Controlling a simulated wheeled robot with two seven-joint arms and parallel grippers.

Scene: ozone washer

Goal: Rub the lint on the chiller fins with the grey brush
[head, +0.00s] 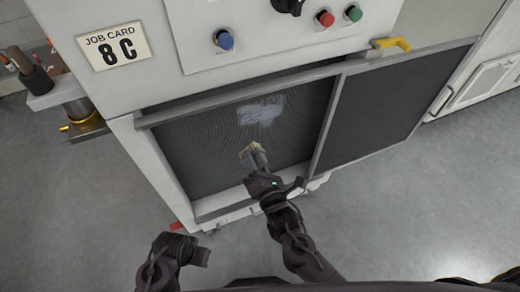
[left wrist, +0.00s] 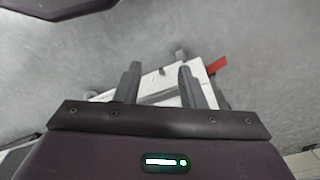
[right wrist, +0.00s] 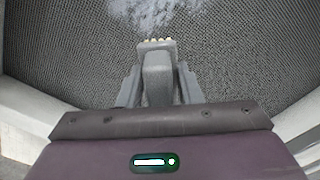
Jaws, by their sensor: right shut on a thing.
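The lint (head: 260,111) is a pale, fuzzy patch on the upper part of the dark chiller fins (head: 195,150). It also shows at the top of the right wrist view (right wrist: 150,12). My right gripper (head: 261,172) is shut on the grey brush (head: 257,156), in front of the fins and below the lint. In the right wrist view the brush (right wrist: 156,75) stands between the fingers, its pale bristles pointing toward the lint. My left gripper (left wrist: 160,88) is open and empty, low over the floor area.
A dark mesh panel (head: 385,110) stands right of the fin opening, with a yellow handle (head: 391,43) above it. Blue (head: 223,39), red (head: 325,18) and green (head: 353,12) buttons are on the cabinet face. A tool stand (head: 75,105) is at left. The floor at right is clear.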

